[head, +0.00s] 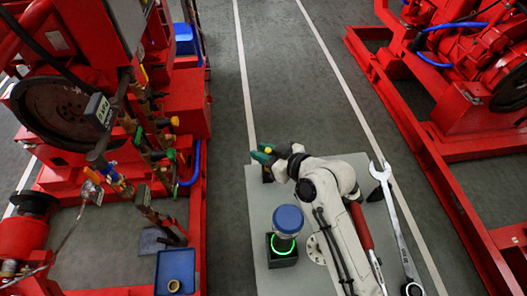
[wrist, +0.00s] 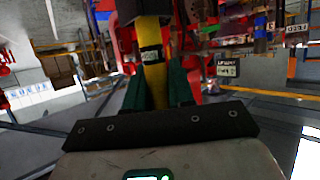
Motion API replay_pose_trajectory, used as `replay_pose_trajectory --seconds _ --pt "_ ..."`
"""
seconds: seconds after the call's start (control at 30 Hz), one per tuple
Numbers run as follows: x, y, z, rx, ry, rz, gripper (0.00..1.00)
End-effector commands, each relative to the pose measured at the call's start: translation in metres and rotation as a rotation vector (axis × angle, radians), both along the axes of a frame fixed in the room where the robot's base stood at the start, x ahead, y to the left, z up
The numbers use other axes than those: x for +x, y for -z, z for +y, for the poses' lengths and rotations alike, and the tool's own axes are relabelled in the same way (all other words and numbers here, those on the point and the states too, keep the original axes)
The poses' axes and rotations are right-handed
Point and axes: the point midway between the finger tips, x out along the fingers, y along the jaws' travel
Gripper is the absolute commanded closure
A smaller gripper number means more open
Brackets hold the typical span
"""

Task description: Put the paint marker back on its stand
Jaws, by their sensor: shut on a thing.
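My gripper (head: 262,155) has green fingers and is at the far left corner of the grey work surface. In the wrist view it is shut on the yellow paint marker (wrist: 153,70), which has a black band and stands upright between the fingers. Only a small yellow bit of the marker (head: 268,149) shows in the head view. A small dark block (head: 267,174) shows just below the fingers; I cannot tell whether it is the stand or whether the marker touches it.
Red pumpsets (head: 185,100) stand left and right (head: 465,110), with grey floor between.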

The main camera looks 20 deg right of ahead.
Motion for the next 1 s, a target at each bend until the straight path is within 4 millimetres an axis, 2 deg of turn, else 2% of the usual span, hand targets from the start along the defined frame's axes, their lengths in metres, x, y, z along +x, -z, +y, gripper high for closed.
replay_pose_trajectory --seconds 0.57,0.6,0.9,1.0 --pt "0.0000 0.0113 0.0000 0.000 0.000 0.000 0.99" --pt "0.0000 0.0107 0.0000 0.000 0.000 0.000 0.75" --pt "0.0000 0.0105 0.0000 0.000 0.000 0.000 0.47" --pt "0.0000 0.0105 0.0000 0.000 0.000 0.000 0.47"
